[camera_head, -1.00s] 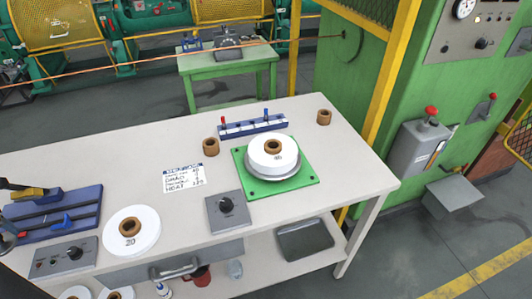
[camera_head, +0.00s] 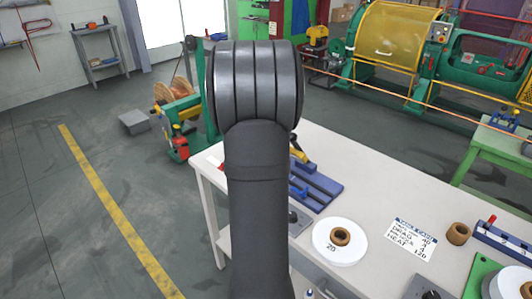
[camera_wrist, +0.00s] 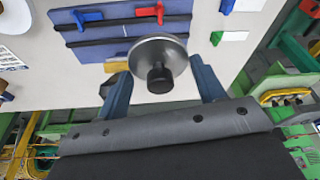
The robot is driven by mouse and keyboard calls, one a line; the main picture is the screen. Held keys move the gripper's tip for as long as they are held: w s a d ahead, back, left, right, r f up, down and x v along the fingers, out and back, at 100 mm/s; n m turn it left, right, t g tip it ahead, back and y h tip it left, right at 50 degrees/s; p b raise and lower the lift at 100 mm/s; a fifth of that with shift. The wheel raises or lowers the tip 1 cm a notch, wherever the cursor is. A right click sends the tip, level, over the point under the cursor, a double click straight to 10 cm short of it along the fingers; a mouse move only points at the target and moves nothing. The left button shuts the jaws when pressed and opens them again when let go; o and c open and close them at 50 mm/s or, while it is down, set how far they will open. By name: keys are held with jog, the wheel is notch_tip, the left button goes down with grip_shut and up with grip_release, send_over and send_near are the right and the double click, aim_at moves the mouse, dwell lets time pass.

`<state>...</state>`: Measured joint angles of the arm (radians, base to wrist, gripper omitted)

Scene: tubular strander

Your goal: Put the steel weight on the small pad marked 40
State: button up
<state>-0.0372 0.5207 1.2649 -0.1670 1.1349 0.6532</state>
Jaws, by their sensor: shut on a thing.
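The steel weight (camera_wrist: 142,60), a round grey disc with a black knob, shows in the wrist view between the fingers of my gripper (camera_wrist: 160,80), which is shut on it. Part of the blue rack lies beyond it. In the head view my arm fills the middle and hides the gripper and weight. A white disc marked 20 (camera_head: 328,251) with a brown core lies on the table. Another white disc (camera_head: 515,284) is cut off at the right edge. I cannot make out a pad marked 40 in the current views.
The white table (camera_head: 375,200) carries a blue rack (camera_head: 322,186), a printed card (camera_head: 411,239), a brown ring (camera_head: 458,233) and a blue strip with a red peg (camera_head: 500,240). A green plate (camera_head: 480,272) is at the right edge. Table surface between rack and card is clear.

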jog(key=shift+m, duration=0.8)
jog(key=d+r, duration=0.1)
jog(key=r, duration=0.1)
jog(key=w+d+r, duration=0.1)
jog(key=d+r, duration=0.1)
jog(key=shift+d+r, duration=0.1)
jog(key=s+d+f+m+g+h, duration=0.1)
jog(key=s+d+f+m, duration=0.35)
jog(key=d, duration=1.35)
jog(key=s+d+r+m+g, duration=0.1)
jog(key=s+d, duration=0.7)
jog(key=d, duration=0.9)
jog(key=s+d+f+m, duration=0.3)
jog(key=s+d+m, duration=0.1)
jog(key=s+d, duration=1.3)
jog(key=s+d+f+m, duration=0.1)
jog(key=s+d, duration=0.2)
jog(key=s, duration=0.7)
jog(key=s+d+m+g, duration=0.1)
jog(key=s+d, duration=0.2)
jog(key=s, duration=0.8)
jog(key=shift+s+d+f+m+h, duration=0.25)
jog(key=shift+d+f+m+h, duration=0.05)
jog(key=shift+d+f+m, duration=0.1)
